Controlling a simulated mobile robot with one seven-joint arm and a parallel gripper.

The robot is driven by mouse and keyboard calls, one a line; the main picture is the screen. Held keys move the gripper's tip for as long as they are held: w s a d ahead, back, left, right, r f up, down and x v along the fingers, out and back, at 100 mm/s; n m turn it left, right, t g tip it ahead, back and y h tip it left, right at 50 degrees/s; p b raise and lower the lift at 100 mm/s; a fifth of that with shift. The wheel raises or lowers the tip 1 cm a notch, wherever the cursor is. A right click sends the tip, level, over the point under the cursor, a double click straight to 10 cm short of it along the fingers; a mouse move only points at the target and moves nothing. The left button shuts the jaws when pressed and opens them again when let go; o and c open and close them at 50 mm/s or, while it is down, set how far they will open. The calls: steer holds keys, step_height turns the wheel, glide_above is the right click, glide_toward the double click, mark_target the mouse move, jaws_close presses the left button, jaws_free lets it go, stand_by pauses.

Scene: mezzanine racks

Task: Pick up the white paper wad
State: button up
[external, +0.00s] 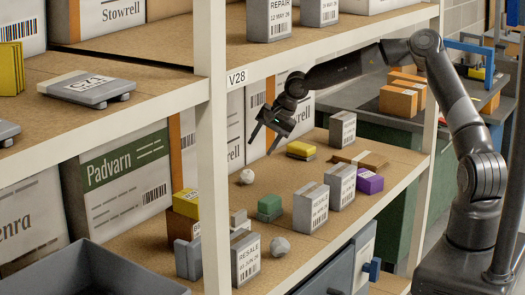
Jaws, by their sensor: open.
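A small white paper wad (247,177) lies on the brown middle shelf (228,200), left of several small boxes. A second, greyer crumpled wad (279,247) lies near the shelf's front edge, beside a grey box. My gripper (261,148) reaches in from the right, under the upper shelf. It is open and empty, fingers pointing down and left. In the picture it is above and slightly right of the white wad, apart from it.
A yellow-topped block (301,149), a green block (270,207), grey boxes (311,208) and a purple box (369,181) stand on the same shelf. A white rack post (213,180) and the upper shelf edge (330,47) bound the space. Bare shelf surrounds the white wad.

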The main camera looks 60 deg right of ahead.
mark_target(250, 170)
steer(key=shift+g, duration=0.4)
steer(key=x, duration=1)
steer(key=shift+f, duration=0.45)
steer(key=shift+c, duration=0.2)
steer(key=c, duration=0.6)
steer(key=shift+r, duration=0.1)
